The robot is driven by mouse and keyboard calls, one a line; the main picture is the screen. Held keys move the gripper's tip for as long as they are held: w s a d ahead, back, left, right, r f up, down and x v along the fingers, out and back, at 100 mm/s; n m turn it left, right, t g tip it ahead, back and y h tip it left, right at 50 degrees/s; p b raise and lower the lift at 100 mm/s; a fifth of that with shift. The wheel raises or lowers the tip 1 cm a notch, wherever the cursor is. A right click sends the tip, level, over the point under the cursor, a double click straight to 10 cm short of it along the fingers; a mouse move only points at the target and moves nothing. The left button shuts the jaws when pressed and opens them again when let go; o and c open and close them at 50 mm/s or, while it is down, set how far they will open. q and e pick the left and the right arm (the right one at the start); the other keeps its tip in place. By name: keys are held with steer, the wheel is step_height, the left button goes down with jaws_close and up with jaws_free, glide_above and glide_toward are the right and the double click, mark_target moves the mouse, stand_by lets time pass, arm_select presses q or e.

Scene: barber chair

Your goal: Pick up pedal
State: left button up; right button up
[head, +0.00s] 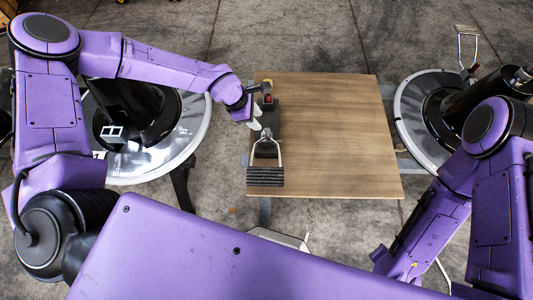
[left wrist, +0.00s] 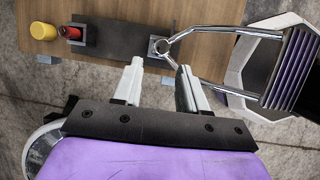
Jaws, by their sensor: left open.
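The pedal lies along the left side of the wooden table. Its black ridged pad (head: 265,177) is at the near left corner, and a bent chrome rod frame runs from the pad to a small ring mount. In the left wrist view the ridged pad (left wrist: 292,62) is at the right and the ring end (left wrist: 161,46) is at the middle. My left gripper (head: 257,119) is at the table's left edge, just beyond the ring end. In the left wrist view its two fingers (left wrist: 160,68) are apart, with the ring just ahead between them. My right gripper is out of view.
A wooden table (head: 335,130) is mostly bare on its right side. A dark plate (left wrist: 112,38) with a red part (left wrist: 70,32) adjoins the ring, and a yellow cylinder (left wrist: 42,31) stands beside it. Round metal chair bases stand left (head: 193,130) and right (head: 403,110) of the table.

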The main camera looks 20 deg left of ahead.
mark_target(267, 130)
arm_select(q)
steer(key=x, duration=0.9)
steer(key=shift+d+f, duration=0.15)
steer(key=shift+f, duration=0.15)
steer(key=shift+r, duration=0.1)
jaws_close()
